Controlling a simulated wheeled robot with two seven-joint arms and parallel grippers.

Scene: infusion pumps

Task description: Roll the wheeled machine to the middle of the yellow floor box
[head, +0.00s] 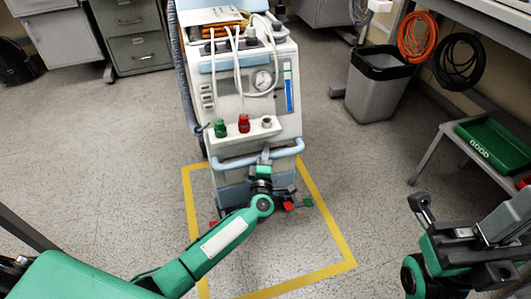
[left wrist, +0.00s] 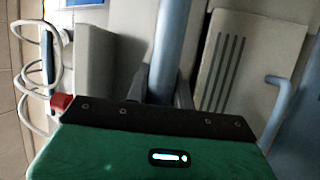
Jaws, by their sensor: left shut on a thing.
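The wheeled machine (head: 226,92) is a tall white and light-blue cabinet with a gauge, hoses and a light-blue front handle (head: 232,161). It stands upright at the far side of the yellow floor box (head: 343,246), its base overlapping the far part of the box. My left gripper (head: 263,168) is shut on the front handle. In the left wrist view the handle bar (left wrist: 166,50) passes between the fingers (left wrist: 164,98). My right gripper (head: 418,205) hangs at the lower right, away from the machine, and its fingers are unclear.
The near part of the box is bare floor, partly covered by my left arm. A grey bin (head: 377,85) stands to the right of the machine. A low table with a green tray (head: 494,143) is at the right. Grey drawers (head: 133,35) stand at the back left.

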